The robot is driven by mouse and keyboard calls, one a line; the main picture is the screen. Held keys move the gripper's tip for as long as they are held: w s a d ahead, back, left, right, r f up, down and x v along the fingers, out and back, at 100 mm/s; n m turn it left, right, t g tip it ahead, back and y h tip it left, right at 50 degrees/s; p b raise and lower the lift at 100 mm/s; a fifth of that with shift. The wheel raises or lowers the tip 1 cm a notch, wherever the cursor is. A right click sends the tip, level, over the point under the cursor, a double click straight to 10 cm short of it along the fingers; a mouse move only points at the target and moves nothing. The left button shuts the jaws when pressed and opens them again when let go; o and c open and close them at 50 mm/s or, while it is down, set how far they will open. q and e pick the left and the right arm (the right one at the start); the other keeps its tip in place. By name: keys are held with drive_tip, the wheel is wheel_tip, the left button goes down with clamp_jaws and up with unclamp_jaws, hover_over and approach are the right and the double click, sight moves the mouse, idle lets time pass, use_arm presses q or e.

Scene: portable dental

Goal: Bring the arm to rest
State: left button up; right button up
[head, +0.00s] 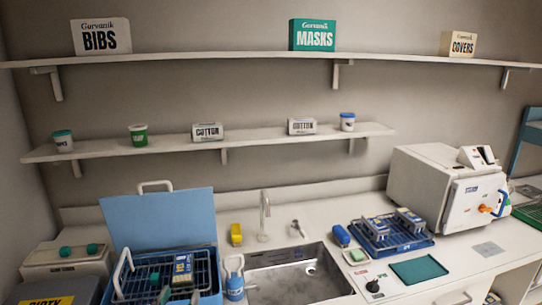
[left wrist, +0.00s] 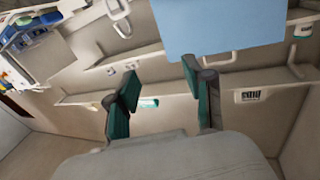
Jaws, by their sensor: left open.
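In the head view my left gripper (head: 180,297) shows only as teal fingertips at the bottom edge, in front of the open blue case. In the left wrist view my left gripper (left wrist: 163,102) has its two dark teal fingers spread well apart with nothing between them. That view is upside down and looks past the fingers toward the wall shelves and the blue lid (left wrist: 215,25). The rest of the left arm is out of the head view. My right gripper is in neither view.
The open blue case (head: 157,224) holds a wire rack. A sink (head: 290,285), a blue instrument tray (head: 415,243), a teal mat (head: 419,269) and a white sterilizer (head: 415,180) line the counter. A grey bin marked DIRTY (head: 50,300) is at lower left. Two shelves hang above.

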use_arm(q)
drive_tip(key=s+a+f+n+g+y, duration=0.1)
drive_tip(key=s+a+f+g+y, duration=0.15)
drive_tip(key=s+f+g, duration=0.8)
drive_tip(key=s+f+m+g+h, duration=0.1)
drive_tip(key=s+f+g, duration=0.1)
drive_tip(key=s+f, duration=0.4)
drive_tip(key=s+f+m+g+h, duration=0.15)
drive_tip(key=s+f, duration=0.25)
drive_tip(key=s, duration=0.4)
drive_tip(key=s+f+g, duration=0.2)
drive_tip(key=s+f, duration=0.1)
drive_tip(key=f, duration=2.5)
drive_tip(key=s+a+f+g+y, duration=0.1)
drive_tip(key=s+a+f, duration=0.1)
drive_tip(key=s+f, duration=1.2)
drive_tip(key=shift+s+a+f, duration=0.25)
drive_tip(key=shift+s+f, duration=0.05)
drive_tip(key=shift+s, duration=0.6)
